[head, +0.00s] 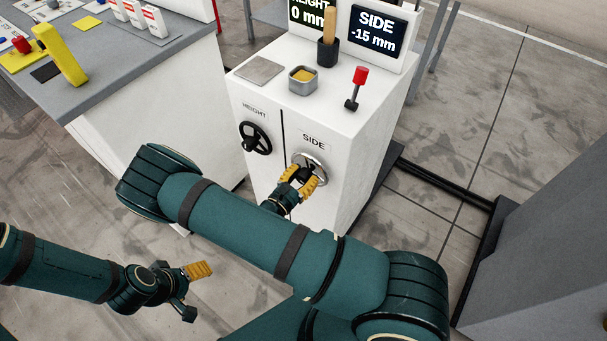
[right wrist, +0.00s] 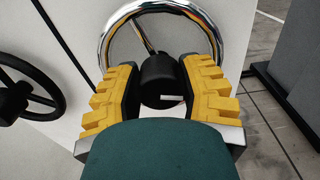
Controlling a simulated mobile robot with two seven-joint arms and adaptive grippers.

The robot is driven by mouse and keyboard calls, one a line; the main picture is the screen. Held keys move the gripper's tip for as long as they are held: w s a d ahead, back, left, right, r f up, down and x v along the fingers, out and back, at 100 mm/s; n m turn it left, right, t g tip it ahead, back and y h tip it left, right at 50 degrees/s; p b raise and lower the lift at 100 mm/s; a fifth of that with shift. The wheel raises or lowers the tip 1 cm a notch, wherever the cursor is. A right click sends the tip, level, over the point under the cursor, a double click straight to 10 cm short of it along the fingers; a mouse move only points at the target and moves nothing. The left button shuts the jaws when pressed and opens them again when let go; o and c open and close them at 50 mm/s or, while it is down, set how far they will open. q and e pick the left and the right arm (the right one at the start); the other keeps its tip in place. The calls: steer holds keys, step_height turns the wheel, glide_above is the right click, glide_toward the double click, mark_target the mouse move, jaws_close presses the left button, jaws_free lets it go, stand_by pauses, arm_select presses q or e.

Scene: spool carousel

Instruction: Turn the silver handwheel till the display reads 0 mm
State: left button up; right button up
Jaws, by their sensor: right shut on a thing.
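The silver handwheel (head: 309,168) is on the white cabinet's front under the label SIDE. In the right wrist view its chrome rim (right wrist: 162,18) arches behind a black hub part (right wrist: 162,80). My right gripper (head: 300,180) is at the wheel, its yellow-padded fingers on either side of that black part and shut on it. The SIDE display (head: 374,32) reads -15 mm. The HEIGHT display (head: 309,14), partly cut off and partly hidden by a wooden handle, reads 0 mm. My left gripper (head: 192,291) is open and empty, low at the left, away from the cabinet.
A black handwheel (head: 255,139) under HEIGHT sits left of the silver one. On the cabinet top (head: 318,104) are a red-knobbed lever (head: 358,85), a small grey tin (head: 303,79) and a black cup (head: 327,53). A grey-topped table (head: 130,70) stands left; a grey block (head: 545,260) stands right.

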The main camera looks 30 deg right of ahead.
steer(key=m, duration=0.4)
steer(key=shift+d+r+m, duration=0.1)
steer(key=shift+m, duration=0.2)
steer(key=m+p, duration=0.1)
steer(key=m, duration=0.9)
steer(key=shift+m, duration=0.4)
steer(key=m, duration=0.5)
steer(key=shift+s+p, duration=0.1)
steer(key=shift+p, duration=0.2)
steer(key=shift+m, duration=0.3)
steer(key=o, duration=1.2)
steer(key=shift+f, duration=0.2)
